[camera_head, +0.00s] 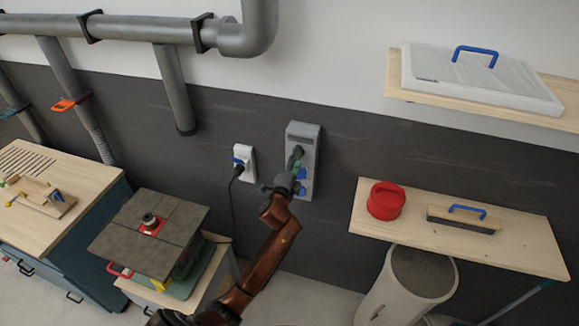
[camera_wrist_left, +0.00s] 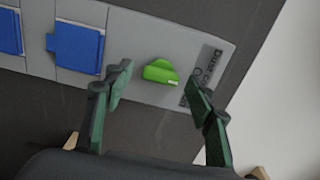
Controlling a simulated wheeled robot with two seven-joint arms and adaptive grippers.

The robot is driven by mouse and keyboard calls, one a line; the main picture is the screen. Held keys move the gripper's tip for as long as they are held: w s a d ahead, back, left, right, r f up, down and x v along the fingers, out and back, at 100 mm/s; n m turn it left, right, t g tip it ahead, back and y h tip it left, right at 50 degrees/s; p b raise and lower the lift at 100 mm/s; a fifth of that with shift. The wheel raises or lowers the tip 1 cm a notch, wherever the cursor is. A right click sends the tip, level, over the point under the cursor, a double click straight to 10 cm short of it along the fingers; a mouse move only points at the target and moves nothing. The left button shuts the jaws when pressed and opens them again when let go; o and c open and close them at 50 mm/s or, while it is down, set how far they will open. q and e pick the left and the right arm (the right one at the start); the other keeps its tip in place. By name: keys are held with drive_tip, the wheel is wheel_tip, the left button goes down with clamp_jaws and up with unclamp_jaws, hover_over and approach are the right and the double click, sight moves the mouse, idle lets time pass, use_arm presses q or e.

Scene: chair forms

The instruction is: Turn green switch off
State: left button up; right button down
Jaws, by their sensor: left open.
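The green switch (camera_wrist_left: 161,72) is a small rounded knob on a grey wall panel (camera_wrist_left: 140,30), beside printed lettering in the left wrist view. My left gripper (camera_wrist_left: 158,88) is open, with one dark green finger to each side of the switch and the switch between and slightly beyond the tips. No contact with the switch is visible. In the head view my left gripper (camera_head: 289,172) is in front of the grey panel (camera_head: 303,136) on the dark wall and hides the switch. My right gripper is not in view.
Blue socket covers (camera_wrist_left: 80,48) sit beside the switch on the panel. A white socket (camera_head: 244,152) with a plugged black cable is left of it. A shelf (camera_head: 520,250) with a red container (camera_head: 386,200) is at right. A machine table (camera_head: 150,215) stands at left.

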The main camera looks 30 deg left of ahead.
use_arm(q)
drive_tip(key=v, duration=1.1)
drive_tip(key=shift+s, duration=0.3)
drive_tip(key=shift+a+f, duration=0.1)
drive_tip(key=shift+f, duration=0.05)
